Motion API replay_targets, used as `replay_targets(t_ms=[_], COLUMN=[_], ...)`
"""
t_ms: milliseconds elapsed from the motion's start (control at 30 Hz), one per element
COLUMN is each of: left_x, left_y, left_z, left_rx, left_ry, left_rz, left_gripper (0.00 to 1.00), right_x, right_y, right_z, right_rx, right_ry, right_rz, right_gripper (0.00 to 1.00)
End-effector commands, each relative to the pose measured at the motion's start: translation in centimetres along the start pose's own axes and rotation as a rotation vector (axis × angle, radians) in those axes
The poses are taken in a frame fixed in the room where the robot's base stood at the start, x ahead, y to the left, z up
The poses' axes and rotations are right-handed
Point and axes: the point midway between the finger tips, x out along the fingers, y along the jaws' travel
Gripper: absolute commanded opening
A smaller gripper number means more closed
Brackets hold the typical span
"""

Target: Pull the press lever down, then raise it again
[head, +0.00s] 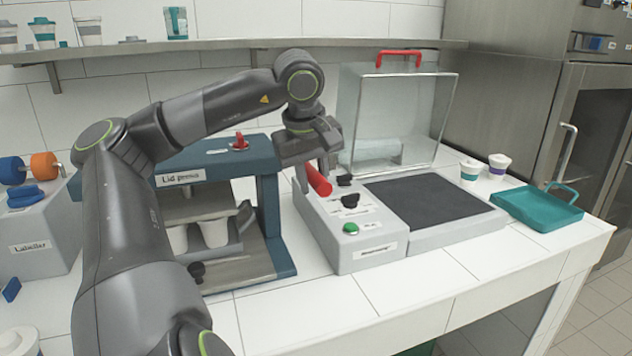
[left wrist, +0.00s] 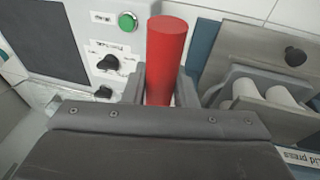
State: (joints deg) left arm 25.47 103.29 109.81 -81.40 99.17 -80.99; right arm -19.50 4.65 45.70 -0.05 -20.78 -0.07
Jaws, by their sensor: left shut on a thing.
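The lid press (head: 268,215) is a blue frame with a label, standing on the white counter. Two white cups (head: 214,232) sit under its plate; they also show in the left wrist view (left wrist: 278,97). The press lever has a red cylindrical handle (head: 318,180), at the right side of the press; it fills the middle of the left wrist view (left wrist: 166,60). My left gripper (head: 316,178) is shut on this red handle, with a finger on each side of it in the left wrist view. The lever's arm is mostly hidden behind my gripper. My right gripper is not in view.
A grey sealing machine (head: 375,261) with a green button, black knobs and raised clear cover (head: 405,110) stands close right of the handle. A labeller (head: 40,240) is at the left. A teal tray (head: 537,207) and two lidded cups (head: 470,171) are at the right.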

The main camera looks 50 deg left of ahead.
Motion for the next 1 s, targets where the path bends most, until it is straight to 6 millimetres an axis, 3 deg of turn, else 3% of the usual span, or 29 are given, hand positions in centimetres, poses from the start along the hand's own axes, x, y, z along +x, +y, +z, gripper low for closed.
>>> replay_targets(t_ms=[500, 533, 667, 1000], left_x=[0.36, 0.36, 0.35, -0.01], left_y=[-0.09, -0.10, -0.09, -0.05], left_z=[0.10, 0.10, 0.07, 0.00], left_rx=[0.006, 0.006, 0.005, 0.004], left_ry=[0.008, 0.008, 0.008, 0.010], left_rz=[-0.001, -0.001, -0.001, 0.001], left_gripper=[0.00, 0.28, 0.45, 0.47], right_x=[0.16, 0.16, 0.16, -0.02], right_y=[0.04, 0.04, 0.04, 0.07], right_z=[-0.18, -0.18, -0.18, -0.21], right_rx=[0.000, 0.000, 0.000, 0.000], right_ry=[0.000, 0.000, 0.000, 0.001], right_rz=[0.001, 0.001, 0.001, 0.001], right_gripper=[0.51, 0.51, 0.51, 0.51])
